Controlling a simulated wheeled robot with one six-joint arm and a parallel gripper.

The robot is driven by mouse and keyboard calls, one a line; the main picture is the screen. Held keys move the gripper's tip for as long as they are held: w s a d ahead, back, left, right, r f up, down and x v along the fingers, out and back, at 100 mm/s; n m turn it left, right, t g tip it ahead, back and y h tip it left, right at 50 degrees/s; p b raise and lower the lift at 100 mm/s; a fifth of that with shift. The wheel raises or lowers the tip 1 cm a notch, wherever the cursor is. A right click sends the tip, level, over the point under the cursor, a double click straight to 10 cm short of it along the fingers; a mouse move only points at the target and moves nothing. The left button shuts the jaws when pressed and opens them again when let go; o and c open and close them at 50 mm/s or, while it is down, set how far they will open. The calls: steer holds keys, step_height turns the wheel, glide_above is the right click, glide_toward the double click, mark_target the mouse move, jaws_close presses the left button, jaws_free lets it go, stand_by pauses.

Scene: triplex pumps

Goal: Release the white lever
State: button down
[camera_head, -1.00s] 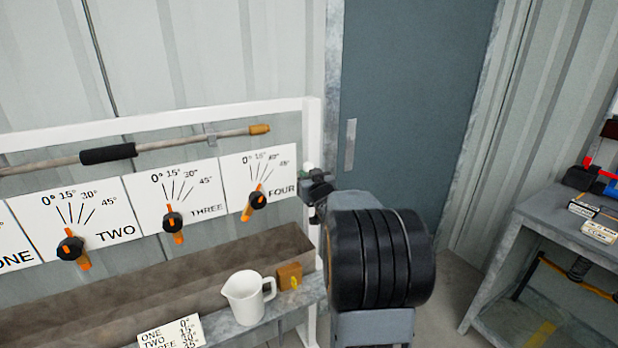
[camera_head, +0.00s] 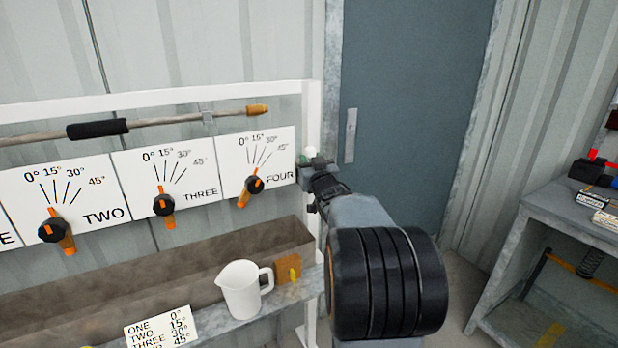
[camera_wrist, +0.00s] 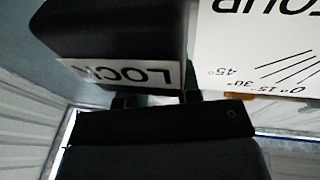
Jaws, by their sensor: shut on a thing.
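The white lever shows as a small pale knob (camera_head: 309,152) at the right post of the white frame, just right of the FOUR panel. My gripper (camera_head: 314,166) is at the post, shut on the white lever. The jaws hide most of the lever. In the wrist view, the dark fingertips (camera_wrist: 155,100) are close below a black block (camera_wrist: 120,35) with an upside-down LOCK label (camera_wrist: 115,73).
The FOUR panel (camera_head: 281,153) and its orange-pointer dial (camera_head: 254,184) are just left of my gripper. A white jug (camera_head: 240,292) and an ochre block (camera_head: 287,269) stand on the ledge below. A blue-grey door (camera_head: 420,90) is behind; a grey bench (camera_head: 560,210) is at right.

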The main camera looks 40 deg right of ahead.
steer(key=shift+s, duration=0.1)
steer(key=c, duration=0.8)
jaws_free()
steer(key=v, duration=1.3)
steer(key=shift+s+f+b, duration=0.3)
steer(key=shift+s+b, duration=0.05)
steer(key=shift+a, duration=0.15)
steer(key=shift+c, duration=0.4)
